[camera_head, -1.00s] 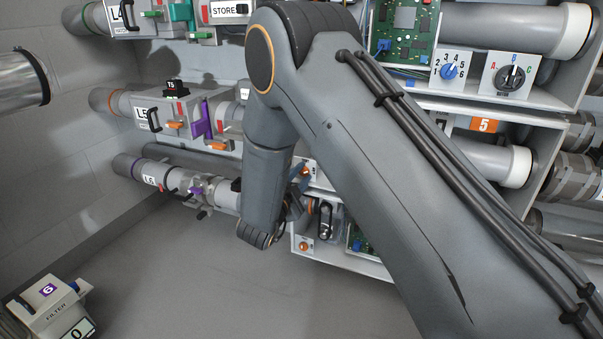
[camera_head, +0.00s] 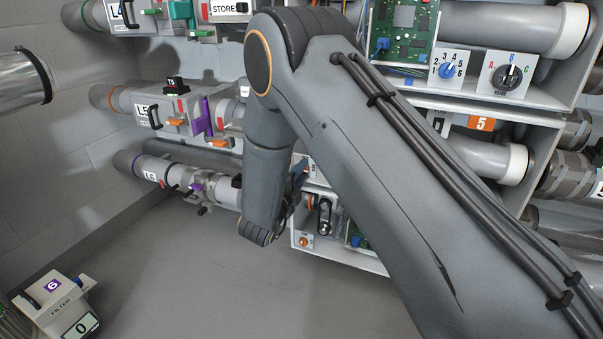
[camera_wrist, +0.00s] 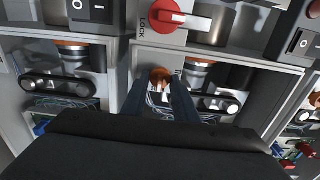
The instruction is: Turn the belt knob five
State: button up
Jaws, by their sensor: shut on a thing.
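In the wrist view an orange knob (camera_wrist: 160,74) sits on a pale panel, between the two dark fingers of my gripper (camera_wrist: 162,90). The gripper is shut on this knob from both sides. A white pointer or mark shows just below its orange cap. I cannot read a number on this knob. In the head view my gripper (camera_head: 299,178) is at the pale panel beyond the end of my arm. My arm hides most of it, and the held knob cannot be made out there.
In the wrist view a red LOCK switch (camera_wrist: 168,16) sits above the knob. Black belts stand at left (camera_wrist: 58,86) and right (camera_wrist: 219,105). In the head view another orange knob (camera_head: 304,242) is lower on the rack.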

jog(key=shift+f, duration=0.1)
jog(key=o, duration=0.7)
jog(key=shift+o, duration=0.2)
jog(key=p+v, duration=0.2)
jog(key=v, duration=0.5)
jog(key=shift+s, duration=0.4)
jog(key=shift+a, duration=0.15)
